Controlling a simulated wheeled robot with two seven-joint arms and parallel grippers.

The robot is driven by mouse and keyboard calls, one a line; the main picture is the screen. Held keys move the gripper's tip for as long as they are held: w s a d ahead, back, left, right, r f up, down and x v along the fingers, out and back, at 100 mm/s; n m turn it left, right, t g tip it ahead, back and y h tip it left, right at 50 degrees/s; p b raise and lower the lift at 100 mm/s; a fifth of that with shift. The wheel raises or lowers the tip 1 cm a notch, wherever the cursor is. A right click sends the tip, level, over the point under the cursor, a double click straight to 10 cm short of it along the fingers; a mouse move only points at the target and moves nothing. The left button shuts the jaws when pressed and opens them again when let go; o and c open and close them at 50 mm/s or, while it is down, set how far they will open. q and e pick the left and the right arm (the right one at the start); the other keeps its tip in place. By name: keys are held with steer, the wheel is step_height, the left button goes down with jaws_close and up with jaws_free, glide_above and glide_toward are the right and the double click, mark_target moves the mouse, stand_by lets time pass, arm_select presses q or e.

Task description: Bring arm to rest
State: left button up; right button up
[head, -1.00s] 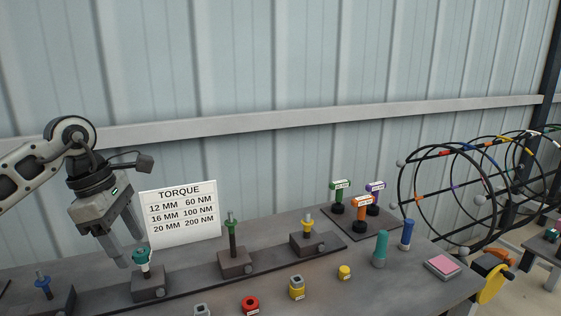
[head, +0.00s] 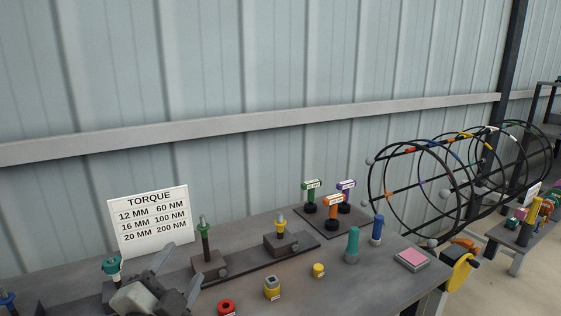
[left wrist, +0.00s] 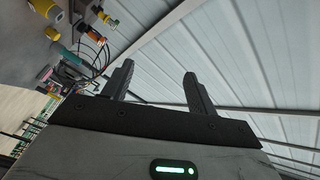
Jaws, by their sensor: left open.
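My left gripper (head: 178,280) is low at the lower left of the head view, in front of the workbench fixtures. Its two fingers are spread and nothing is between them. In the left wrist view the same fingers (left wrist: 159,85) stand apart against the corrugated wall. A bolt with a teal top (head: 111,265) stands on a block just left of the gripper, partly hidden by it. My right gripper is in neither view.
A torque sign (head: 150,220) stands behind the fixtures. A red nut (head: 226,307) lies in front. Orange, green and purple tools stand at the back. A wire cage (head: 440,185) is at right.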

arm_select(q)
steer(key=s+a+f+n+g+y, duration=0.1)
steer(key=s+f+n+g, duration=0.1)
steer(key=s+f, duration=0.1)
steer(key=s+a+f+n+g+y, duration=0.1)
steer(key=s+f+n+g, duration=0.2)
steer(key=f, duration=0.3)
steer(key=s+a+f+n+g+y, duration=0.1)
steer(key=s+a+f+n+g, duration=0.1)
steer(key=s+f, duration=0.1)
steer(key=shift+s+f+n+g, duration=0.3)
steer(key=shift+s+f, duration=0.05)
steer(key=shift+f, duration=0.4)
steer(key=s+f+n+g, duration=0.2)
steer(key=s+f+g, duration=0.15)
steer(key=s, duration=0.35)
steer(key=s+f+n+g, duration=0.1)
steer(key=s+f+g, duration=0.25)
steer(key=s, duration=0.35)
steer(key=w+d+f+t+h, duration=0.3)
steer(key=w+d+f+t, duration=0.2)
steer(key=d+f+t, duration=0.1)
steer(key=shift+w+f, duration=0.3)
steer(key=shift+f, duration=0.25)
steer(key=shift+a, duration=0.1)
